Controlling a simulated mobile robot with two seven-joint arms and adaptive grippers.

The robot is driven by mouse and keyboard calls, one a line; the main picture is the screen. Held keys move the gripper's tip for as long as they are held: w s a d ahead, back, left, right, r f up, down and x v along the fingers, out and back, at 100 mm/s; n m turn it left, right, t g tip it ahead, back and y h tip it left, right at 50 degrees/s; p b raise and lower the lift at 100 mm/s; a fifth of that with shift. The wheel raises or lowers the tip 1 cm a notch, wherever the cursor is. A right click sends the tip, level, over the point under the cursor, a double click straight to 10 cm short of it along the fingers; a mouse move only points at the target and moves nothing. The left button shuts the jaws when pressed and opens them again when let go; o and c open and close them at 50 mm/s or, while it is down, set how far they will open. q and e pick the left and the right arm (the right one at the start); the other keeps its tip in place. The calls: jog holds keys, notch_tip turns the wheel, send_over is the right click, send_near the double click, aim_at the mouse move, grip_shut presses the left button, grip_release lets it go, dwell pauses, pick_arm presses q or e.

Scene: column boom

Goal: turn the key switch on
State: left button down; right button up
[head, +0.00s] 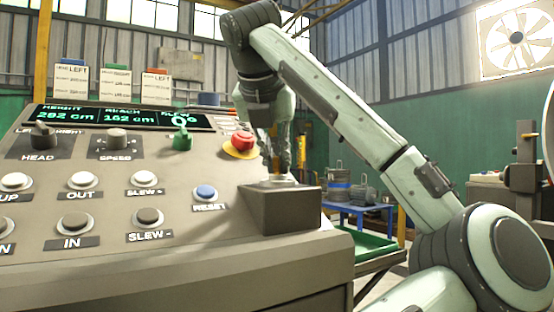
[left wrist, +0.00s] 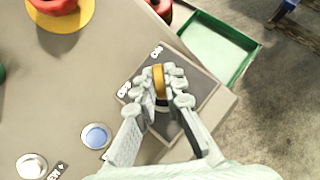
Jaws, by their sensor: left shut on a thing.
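The key switch is on a dark box (head: 288,212) at the right end of the sloping console. The box's dark top plate (left wrist: 203,88) fills the middle of the left wrist view, with a small label at its top corner and another at its left corner. My left gripper (head: 279,163) points down onto the box. In the left wrist view its fingers (left wrist: 163,88) are closed on both sides of a yellow-orange key (left wrist: 158,76). The key's long side runs roughly up and down in that view. The lock under it is largely hidden by the fingers. My right gripper is out of view.
A red mushroom button (head: 242,141) on a yellow disc and a blue reset button (head: 206,193) are left of the box. Other knobs and buttons cover the console. A green tray (head: 372,243) stands beyond its right edge. Free air lies above the console.

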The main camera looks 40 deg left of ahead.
pick_arm(q)
jog(key=c, duration=1.6)
grip_release()
notch_tip(320, 180, up, 10)
jog(key=shift+r, duration=0.1)
